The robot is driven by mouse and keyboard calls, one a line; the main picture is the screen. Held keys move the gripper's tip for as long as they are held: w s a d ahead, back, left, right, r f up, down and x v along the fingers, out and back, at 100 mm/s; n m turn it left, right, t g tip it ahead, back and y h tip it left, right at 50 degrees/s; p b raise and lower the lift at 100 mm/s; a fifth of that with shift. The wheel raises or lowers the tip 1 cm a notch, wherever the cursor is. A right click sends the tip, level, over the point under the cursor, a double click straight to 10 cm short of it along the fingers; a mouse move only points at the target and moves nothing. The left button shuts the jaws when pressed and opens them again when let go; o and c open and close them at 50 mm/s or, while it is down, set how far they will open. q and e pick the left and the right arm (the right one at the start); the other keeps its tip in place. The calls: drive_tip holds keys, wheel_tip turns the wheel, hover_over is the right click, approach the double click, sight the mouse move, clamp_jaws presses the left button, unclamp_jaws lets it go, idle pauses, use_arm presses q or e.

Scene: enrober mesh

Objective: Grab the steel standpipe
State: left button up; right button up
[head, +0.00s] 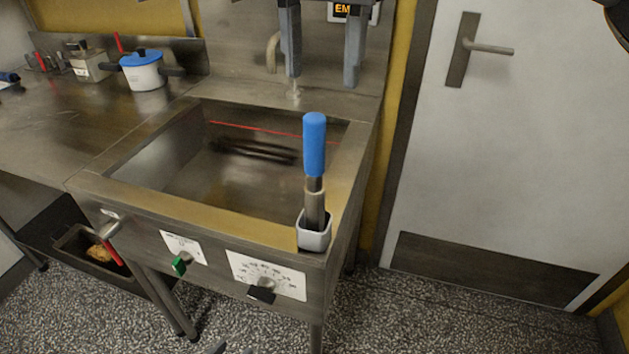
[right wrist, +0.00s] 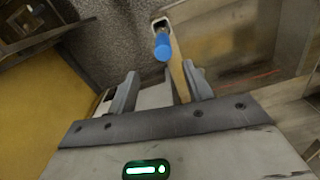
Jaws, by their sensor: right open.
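The steel standpipe (head: 315,207) has a blue handle (head: 314,145) and stands nearly upright in a small pale square cup (head: 314,236) at the basin's front right corner. Its lower end is hidden in the cup. The blue handle also shows in the right wrist view (right wrist: 163,46), beyond the fingertips. My right gripper (head: 323,82) comes in from the top of the head view, fingers pointing down, apart and empty. It is beyond and above the standpipe, not touching it. Only a small tip of my left gripper (head: 220,347) seems to show at the bottom edge; its jaws cannot be made out.
The steel basin (head: 150,165) has dark bars inside and knobs on its front. A tap (head: 273,52) is behind it. A white pot with a blue lid (head: 144,72) stands on the counter at left. A grey door (head: 510,150) is at right. The space around the blue handle is clear.

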sight(321, 117)
wheel_tip(321, 117, down, 6)
drive_tip(key=shift+f, duration=0.15)
drive_tip(key=shift+a+f+p, duration=0.15)
drive_tip(key=shift+f+p, duration=0.05)
drive_tip(key=shift+f, duration=1.15)
drive_tip(key=shift+a+f+p, duration=0.15)
drive_tip(key=shift+f, duration=1.15)
clamp_jaws()
